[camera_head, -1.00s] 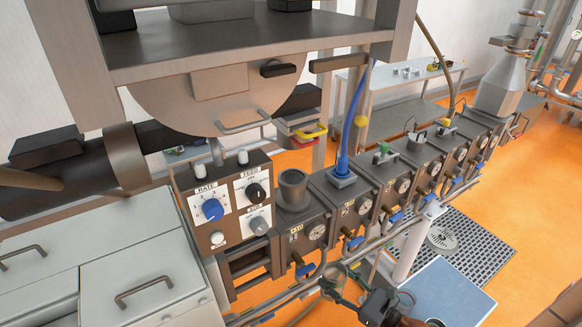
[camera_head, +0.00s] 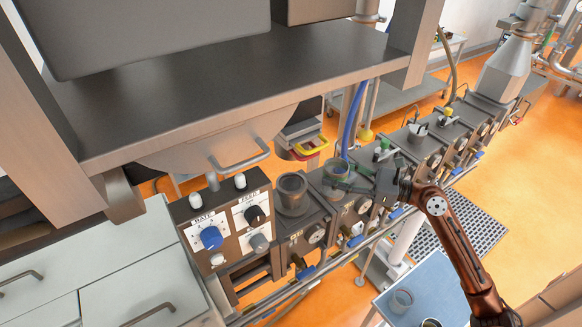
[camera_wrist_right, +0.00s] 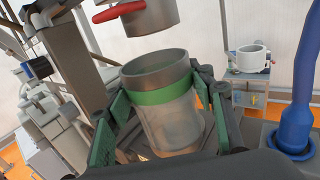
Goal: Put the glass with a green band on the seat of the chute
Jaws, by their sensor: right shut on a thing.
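The glass with a green band (camera_wrist_right: 163,97) is clear with a grey rim and stands nearly upright between the green-padded fingers of my right gripper (camera_wrist_right: 155,120). My right gripper (camera_head: 350,178) also shows in the head view, shut on the glass (camera_head: 337,169) over the row of dark machine blocks, beside the blue hose. In the wrist view a metal spout with a red lever (camera_wrist_right: 119,11) hangs above and behind the glass. In the head view a red and yellow rimmed part (camera_head: 312,147) lies behind the glass. I cannot tell which part is the chute's seat. My left gripper is not in view.
A grey cup-like port (camera_head: 292,189) stands left of the glass. The blue hose (camera_head: 351,118) rises close by. A large shelf (camera_head: 210,75) hangs over the left side.

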